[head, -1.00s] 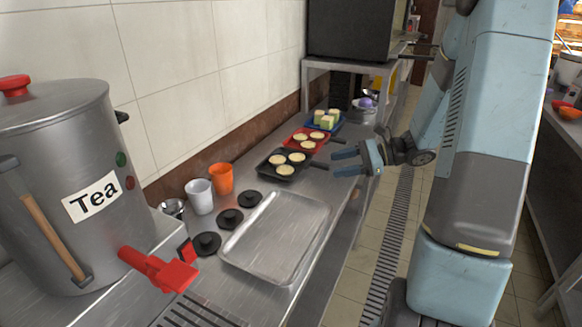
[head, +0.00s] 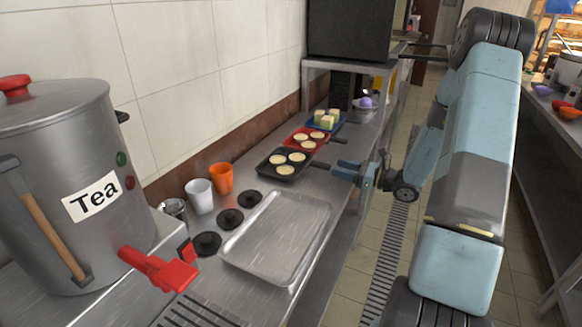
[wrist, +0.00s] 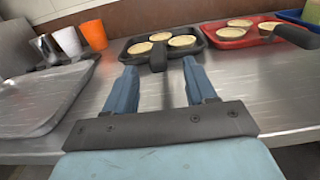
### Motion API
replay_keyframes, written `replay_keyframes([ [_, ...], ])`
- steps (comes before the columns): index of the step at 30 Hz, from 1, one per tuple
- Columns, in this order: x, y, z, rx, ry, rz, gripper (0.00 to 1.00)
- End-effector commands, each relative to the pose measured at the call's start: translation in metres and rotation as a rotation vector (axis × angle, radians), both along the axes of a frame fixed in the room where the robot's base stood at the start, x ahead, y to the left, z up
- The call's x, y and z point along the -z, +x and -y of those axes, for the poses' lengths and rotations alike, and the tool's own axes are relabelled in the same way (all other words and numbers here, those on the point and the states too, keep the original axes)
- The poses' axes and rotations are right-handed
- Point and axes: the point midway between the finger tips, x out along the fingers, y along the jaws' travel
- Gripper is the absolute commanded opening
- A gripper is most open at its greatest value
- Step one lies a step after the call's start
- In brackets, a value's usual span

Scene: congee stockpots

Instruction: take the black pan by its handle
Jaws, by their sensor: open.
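The black pan (head: 267,172) sits on the steel counter with 3 round pale pieces in it. It also shows at the top of the wrist view (wrist: 133,58). Its black handle (wrist: 158,58) points toward me and off the pan's right side in the head view (head: 320,165). My gripper (head: 336,168) is open, just off the handle's end. In the wrist view its two blue fingers (wrist: 160,67) stand either side of the handle's line, with gaps on both sides. I cannot tell whether the handle's end lies between the fingertips.
A red pan (head: 300,148) with round pieces is close behind, its dark handle (wrist: 297,37) jutting out at right in the wrist view. A blue tray (head: 341,124) lies beyond. Cups and a metal tray (head: 285,235) are nearer. The counter's front edge runs below my gripper.

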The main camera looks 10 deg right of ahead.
Motion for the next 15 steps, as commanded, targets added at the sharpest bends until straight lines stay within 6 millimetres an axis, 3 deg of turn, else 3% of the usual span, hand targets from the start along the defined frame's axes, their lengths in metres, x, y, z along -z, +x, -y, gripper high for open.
replay_keyframes([
  [4, 0.0, 0.011, -0.016, -0.002, -0.001, 0.0, 0.55],
  [15, 0.0, 0.023, -0.034, -0.003, -0.001, -0.001, 0.55],
])
